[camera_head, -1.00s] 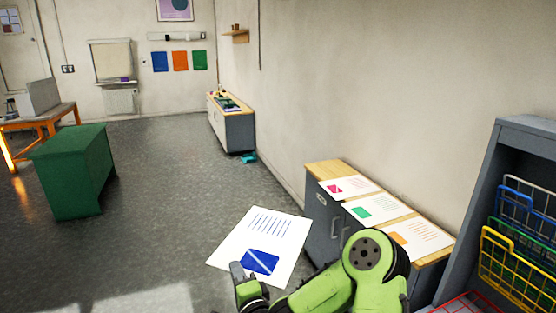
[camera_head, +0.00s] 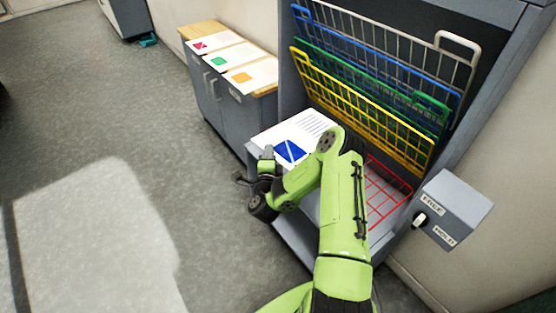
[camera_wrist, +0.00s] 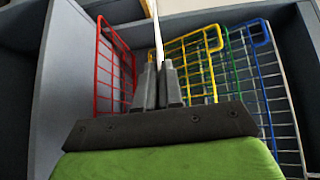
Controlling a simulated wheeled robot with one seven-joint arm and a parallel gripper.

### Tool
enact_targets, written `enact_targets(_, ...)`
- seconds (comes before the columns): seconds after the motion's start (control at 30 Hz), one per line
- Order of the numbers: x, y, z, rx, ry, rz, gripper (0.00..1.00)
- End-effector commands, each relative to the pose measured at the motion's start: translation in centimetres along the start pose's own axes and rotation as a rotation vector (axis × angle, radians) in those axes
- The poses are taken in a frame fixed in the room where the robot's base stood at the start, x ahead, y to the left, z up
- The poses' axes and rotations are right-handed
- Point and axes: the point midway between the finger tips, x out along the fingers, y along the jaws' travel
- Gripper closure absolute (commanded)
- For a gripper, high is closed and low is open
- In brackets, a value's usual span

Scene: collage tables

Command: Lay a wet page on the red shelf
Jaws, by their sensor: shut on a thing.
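A white page (camera_head: 308,130) with a blue block and dark lines is held by my gripper (camera_head: 268,153). In the wrist view my gripper (camera_wrist: 159,72) is shut on the page (camera_wrist: 157,30), which shows edge-on as a thin white strip. The red wire shelf (camera_head: 388,196) lies low and flat in the grey rack, partly hidden by my arm. It also shows in the wrist view (camera_wrist: 113,75), to the left of the fingers. The page is at the rack's front left; whether it touches anything there I cannot tell.
Yellow (camera_head: 368,112), green (camera_head: 428,112), blue (camera_head: 385,62) and pale (camera_head: 458,42) wire shelves are tilted up above the red one. A grey box with FREE and HOLD labels (camera_head: 453,207) is at the rack's right. A cabinet (camera_head: 222,97) bears several printed pages. Floor at left is clear.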

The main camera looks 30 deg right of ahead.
Motion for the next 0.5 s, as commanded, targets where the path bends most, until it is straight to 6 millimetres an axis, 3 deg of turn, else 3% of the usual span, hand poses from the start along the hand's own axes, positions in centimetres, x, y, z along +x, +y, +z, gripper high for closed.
enact_targets(0.03, 0.4, 2.0, -1.1, 0.001, 0.042, 0.006, 1.0)
enact_targets(0.1, 0.7, 3.4, -2.3, 0.005, 0.086, 0.009, 1.0)
enact_targets(0.5, 2.2, 6.9, -4.9, 0.006, 0.121, 0.009, 1.0)
